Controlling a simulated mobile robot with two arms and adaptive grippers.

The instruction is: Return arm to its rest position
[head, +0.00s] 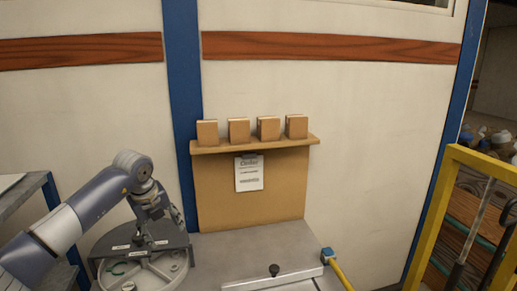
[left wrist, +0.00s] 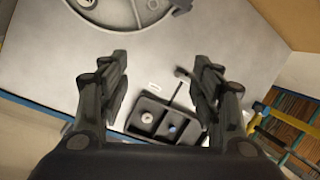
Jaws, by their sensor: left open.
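My left arm (head: 75,222) reaches in from the left in the head view. My left gripper (head: 153,212) hangs above the grey, round-fronted fixture (head: 150,272) with a dark top plate (head: 110,252). In the left wrist view the two dark fingers of the left gripper (left wrist: 160,62) are spread wide with nothing between them. Part of a round grey plate (left wrist: 118,12) shows at the top of that view. My right gripper is in neither view.
A dark compartment tray (left wrist: 162,122) holding small round parts shows in the wrist view. The grey table (head: 225,250) carries a black knob (head: 274,270). A shelf (head: 255,145) with several boxes stands behind. A yellow frame (head: 440,200) stands at right.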

